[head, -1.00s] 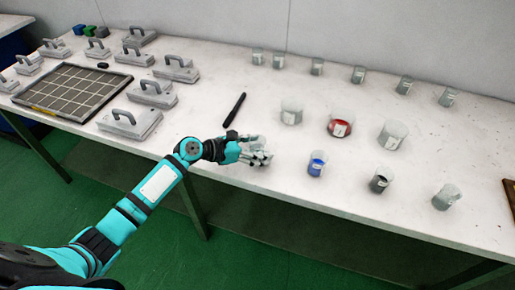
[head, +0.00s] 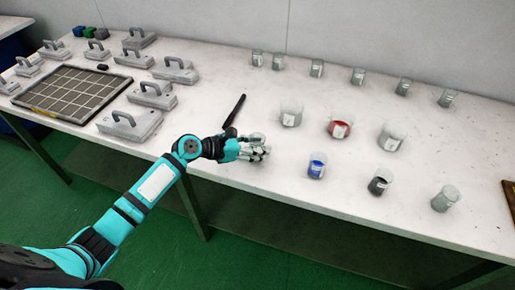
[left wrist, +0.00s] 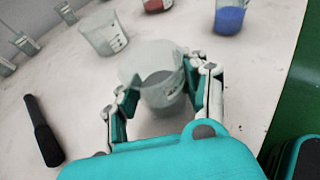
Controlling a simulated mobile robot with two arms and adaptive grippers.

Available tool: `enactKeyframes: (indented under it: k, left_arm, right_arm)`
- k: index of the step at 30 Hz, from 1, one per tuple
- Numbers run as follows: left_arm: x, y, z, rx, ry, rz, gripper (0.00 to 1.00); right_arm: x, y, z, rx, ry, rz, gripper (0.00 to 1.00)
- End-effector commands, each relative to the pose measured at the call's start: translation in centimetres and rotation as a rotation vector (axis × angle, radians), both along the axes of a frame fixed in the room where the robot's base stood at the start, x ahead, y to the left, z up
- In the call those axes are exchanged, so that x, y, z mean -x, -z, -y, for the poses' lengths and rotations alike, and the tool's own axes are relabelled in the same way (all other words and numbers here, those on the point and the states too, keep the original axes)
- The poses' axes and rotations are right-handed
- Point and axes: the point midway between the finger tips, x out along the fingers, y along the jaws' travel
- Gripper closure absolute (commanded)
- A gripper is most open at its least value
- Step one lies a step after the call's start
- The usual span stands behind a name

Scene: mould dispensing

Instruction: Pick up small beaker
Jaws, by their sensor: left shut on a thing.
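A small clear beaker (left wrist: 158,88) with greyish contents stands between the fingers of my left gripper (left wrist: 165,100) in the left wrist view. The fingers touch it on both sides and are shut on it. In the head view my left gripper (head: 258,152) is over the front part of the white table, and its fingers mostly hide the beaker. I cannot tell whether the beaker's base is on the table or slightly above it. My right gripper is not in view.
To the right stand beakers with blue (head: 317,166), black (head: 379,182) and grey (head: 445,199) contents. Behind are larger beakers, one red (head: 339,126). A black marker-like stick (head: 235,110) lies behind the gripper. Grey handled blocks (head: 130,122) and a gridded tray (head: 72,69) are left.

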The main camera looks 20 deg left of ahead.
Motion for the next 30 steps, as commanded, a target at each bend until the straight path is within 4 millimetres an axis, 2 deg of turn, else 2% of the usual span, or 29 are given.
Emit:
enactKeyframes:
  k: [4, 8, 15, 21, 26, 30]
  left_arm:
    - [0.1, -2.3, 0.0, -0.001, 0.001, 0.003, 0.89]
    - [2.9, -2.2, 1.2, 0.001, 0.002, -0.002, 0.89]
    - [9.0, -2.8, 3.8, 0.003, 0.004, -0.003, 0.89]
    - [12.8, -3.3, 5.3, 0.003, 0.001, -0.002, 0.89]
    - [14.3, -3.6, 6.0, 0.002, 0.001, 0.000, 0.89]
    - [14.7, -4.9, 6.2, 0.002, 0.000, 0.001, 0.89]
  right_arm:
    - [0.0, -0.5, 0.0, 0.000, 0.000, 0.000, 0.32]
    - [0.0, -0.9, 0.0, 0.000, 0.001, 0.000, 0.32]
    - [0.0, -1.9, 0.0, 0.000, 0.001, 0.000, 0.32]
    - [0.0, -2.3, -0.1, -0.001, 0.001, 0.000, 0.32]
    - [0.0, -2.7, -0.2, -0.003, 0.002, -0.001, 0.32]
    - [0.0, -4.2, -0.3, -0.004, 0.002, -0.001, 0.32]
